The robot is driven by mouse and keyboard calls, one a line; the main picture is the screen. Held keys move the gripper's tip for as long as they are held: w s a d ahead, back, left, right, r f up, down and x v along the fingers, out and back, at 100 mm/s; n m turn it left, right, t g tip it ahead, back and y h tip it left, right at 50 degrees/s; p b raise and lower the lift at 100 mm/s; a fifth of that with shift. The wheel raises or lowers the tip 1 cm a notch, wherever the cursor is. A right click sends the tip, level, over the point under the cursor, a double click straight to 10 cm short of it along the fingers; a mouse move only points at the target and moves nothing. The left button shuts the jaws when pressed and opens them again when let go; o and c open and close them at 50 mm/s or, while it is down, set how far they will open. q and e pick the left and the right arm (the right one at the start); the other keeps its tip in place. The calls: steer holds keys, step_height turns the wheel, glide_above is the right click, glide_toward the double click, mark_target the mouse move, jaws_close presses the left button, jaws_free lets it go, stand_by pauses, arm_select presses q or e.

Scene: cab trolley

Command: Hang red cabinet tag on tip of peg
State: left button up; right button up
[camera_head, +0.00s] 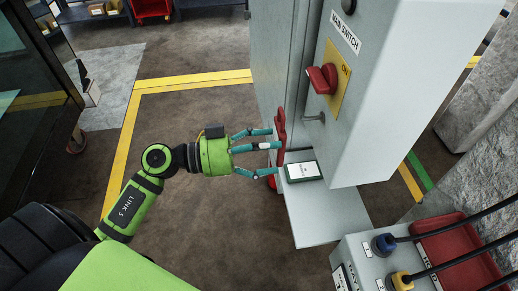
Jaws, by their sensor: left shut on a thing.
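The red tag (281,128) is upright between the fingers of my left gripper (272,158), which comes in from the left and is shut on it. The tag is seen nearly edge-on, so its hole cannot be made out. A short grey peg (315,118) sticks out from the grey cabinet (376,110), below the red main switch. The tag is to the left of the peg and apart from it in the picture; the depth between them is hard to tell. My right gripper is not in view.
The red switch handle (322,79) juts out above the peg on a yellow plate (339,68). A white-faced device (303,171) lies on the grey shelf (325,220) below. A box with plugs and black cables stands at lower right. Floor to the left is clear.

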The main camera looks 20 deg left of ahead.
mark_target(276, 150)
arm_select(q)
steer(key=shift+b+x, duration=0.5)
steer(key=shift+x, duration=1.1)
steer(key=shift+w+d+f+p, duration=0.3)
steer(key=shift+w+d+p, duration=0.15)
steer(key=shift+d, duration=0.15)
steer(key=shift+w+d+f+p, duration=0.3)
steer(key=shift+w+d+p, duration=0.1)
steer(key=shift+d, duration=0.2)
steer(key=o, duration=1.1)
steer(key=shift+o, duration=0.2)
